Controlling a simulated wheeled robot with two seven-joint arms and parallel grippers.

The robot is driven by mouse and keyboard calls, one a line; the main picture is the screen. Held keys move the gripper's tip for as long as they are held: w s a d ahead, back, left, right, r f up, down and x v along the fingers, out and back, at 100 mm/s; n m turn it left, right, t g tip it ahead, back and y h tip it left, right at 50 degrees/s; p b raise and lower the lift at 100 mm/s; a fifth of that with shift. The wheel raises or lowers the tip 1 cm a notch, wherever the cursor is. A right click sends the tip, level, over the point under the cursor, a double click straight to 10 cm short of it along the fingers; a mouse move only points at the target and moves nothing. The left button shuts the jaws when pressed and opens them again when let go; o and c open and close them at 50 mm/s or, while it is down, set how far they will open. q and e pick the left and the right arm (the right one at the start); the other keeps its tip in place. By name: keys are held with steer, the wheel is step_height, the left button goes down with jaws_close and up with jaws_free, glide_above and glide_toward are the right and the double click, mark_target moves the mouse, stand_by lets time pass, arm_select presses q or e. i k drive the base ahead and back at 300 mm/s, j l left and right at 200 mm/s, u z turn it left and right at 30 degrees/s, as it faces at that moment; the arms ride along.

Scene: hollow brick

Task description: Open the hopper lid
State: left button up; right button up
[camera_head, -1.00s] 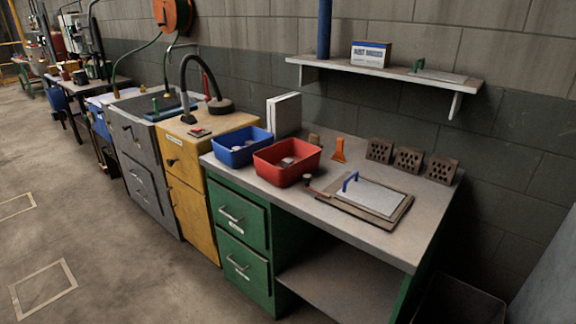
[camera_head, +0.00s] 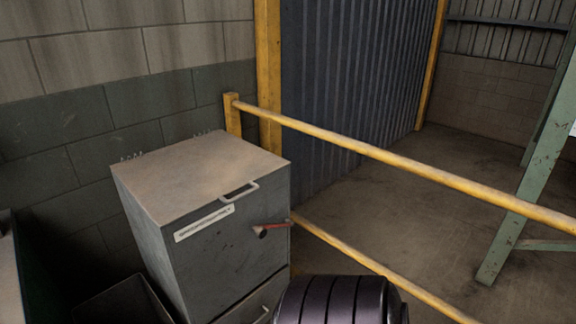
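Neither of my grippers is in view.
Yellow rails (camera_head: 400,165) run to the right of the unit, with a blue corrugated panel (camera_head: 350,70) behind. A dark open bin (camera_head: 122,302) stands at its lower left. A green steel post (camera_head: 530,190) rises at the right. A dark ribbed part, probably mine, shows at the bottom.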

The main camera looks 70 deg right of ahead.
mark_target(172, 182)
steer(key=l+z, duration=0.1)
steer(key=z, duration=1.8)
